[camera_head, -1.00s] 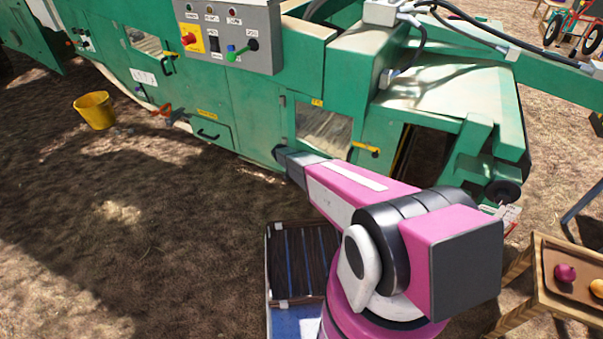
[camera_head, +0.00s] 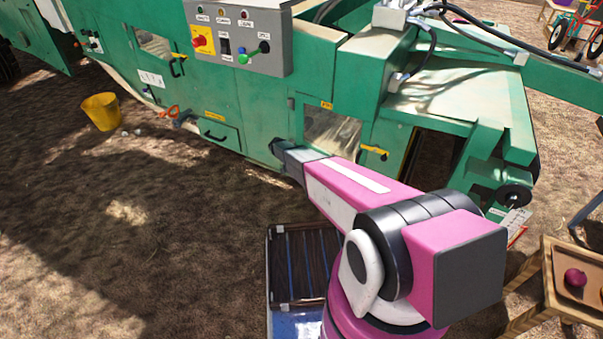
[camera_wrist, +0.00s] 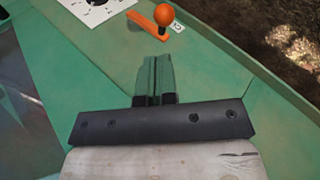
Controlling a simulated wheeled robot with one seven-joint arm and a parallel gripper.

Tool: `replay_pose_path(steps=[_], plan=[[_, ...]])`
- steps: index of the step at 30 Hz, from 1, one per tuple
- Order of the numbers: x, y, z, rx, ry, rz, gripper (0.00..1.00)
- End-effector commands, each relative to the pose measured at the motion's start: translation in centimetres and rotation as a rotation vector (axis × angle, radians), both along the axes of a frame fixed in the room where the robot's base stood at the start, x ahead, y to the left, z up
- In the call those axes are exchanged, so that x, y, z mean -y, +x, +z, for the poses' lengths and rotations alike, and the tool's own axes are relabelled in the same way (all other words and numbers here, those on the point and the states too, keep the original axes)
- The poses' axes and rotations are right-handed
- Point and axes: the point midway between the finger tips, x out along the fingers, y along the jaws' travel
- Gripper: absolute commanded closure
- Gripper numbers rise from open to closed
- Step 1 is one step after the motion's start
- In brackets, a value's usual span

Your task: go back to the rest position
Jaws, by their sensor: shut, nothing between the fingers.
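In the wrist view my gripper (camera_wrist: 154,78) shows at the middle as two narrow fingers close together, with nothing between them. A dark bar with bolts and a worn pale plate lie below the fingers in that view. In the head view my pink arm reaches up and left toward the green machine (camera_head: 240,90); the fingers cannot be made out there. An orange ball-ended lever (camera_wrist: 163,15) stands on a green surface beyond the fingers, apart from them.
A control panel (camera_head: 235,45) with a red knob and a green-tipped lever sits on the machine. A yellow bucket (camera_head: 101,111) stands at the left. A wooden crate (camera_head: 548,275) holding a red onion (camera_head: 575,278) is at the lower right. Bare ground at the lower left is clear.

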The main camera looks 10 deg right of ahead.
Motion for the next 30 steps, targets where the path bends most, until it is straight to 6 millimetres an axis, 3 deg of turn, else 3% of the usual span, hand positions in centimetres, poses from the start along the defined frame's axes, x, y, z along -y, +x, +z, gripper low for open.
replay_pose_path(steps=[6, 22, 26, 30], plan=[[-0.7, 0.3, 1.8, -0.001, -0.001, -0.001, 1.0], [-0.6, 0.1, 2.1, -0.002, 0.002, -0.001, 1.0], [0.5, -1.9, 4.2, -0.009, 0.039, 0.0, 1.0], [2.6, -6.5, 8.6, -0.023, 0.133, 0.008, 1.0]])
